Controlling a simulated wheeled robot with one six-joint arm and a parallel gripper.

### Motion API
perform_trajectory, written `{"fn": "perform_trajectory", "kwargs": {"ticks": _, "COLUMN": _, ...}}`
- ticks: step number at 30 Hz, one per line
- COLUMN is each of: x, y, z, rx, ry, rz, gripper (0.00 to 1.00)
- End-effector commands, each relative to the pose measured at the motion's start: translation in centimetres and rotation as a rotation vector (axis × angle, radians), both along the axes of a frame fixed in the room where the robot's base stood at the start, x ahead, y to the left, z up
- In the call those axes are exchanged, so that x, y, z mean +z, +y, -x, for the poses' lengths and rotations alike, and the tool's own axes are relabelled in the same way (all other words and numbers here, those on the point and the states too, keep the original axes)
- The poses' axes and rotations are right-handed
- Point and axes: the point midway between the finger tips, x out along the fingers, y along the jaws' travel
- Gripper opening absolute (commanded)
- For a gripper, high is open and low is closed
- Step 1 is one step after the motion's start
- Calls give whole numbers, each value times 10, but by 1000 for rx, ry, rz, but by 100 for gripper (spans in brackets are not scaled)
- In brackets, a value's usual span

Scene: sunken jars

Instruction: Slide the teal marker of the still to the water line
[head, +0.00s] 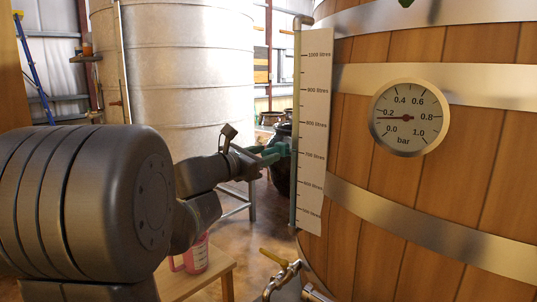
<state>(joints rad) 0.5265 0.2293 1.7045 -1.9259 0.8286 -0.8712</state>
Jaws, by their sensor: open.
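The still is a large wooden vat (440,185) with metal bands, on the right. A thin upright sight tube (296,95) runs beside its white litre scale (316,75). The teal marker (282,149) is at the tube, a little above the 700 litres mark. I cannot make out the water line in the tube for certain. My gripper (268,158) is open, reaching in from the left at the marker's height. Its jaws are at the marker's left part; whether they touch it I cannot tell.
A pressure gauge (403,117) is on the vat. Below the tube is a tap with a yellow handle (274,258). A pink jug (194,256) stands on a small wooden table (213,277). A big metal tank (185,75) and dark pots stand behind.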

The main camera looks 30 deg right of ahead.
Motion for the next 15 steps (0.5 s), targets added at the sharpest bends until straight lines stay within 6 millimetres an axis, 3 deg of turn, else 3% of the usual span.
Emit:
{"fn": "perform_trajectory", "kwargs": {"ticks": 6, "x": 0, "y": 47, "z": 12, "rx": 7, "ry": -1, "rz": 1, "gripper": 41}}
{"fn": "perform_trajectory", "kwargs": {"ticks": 15, "x": 0, "y": 95, "z": 26, "rx": 5, "ry": 1, "rz": 0, "gripper": 41}}
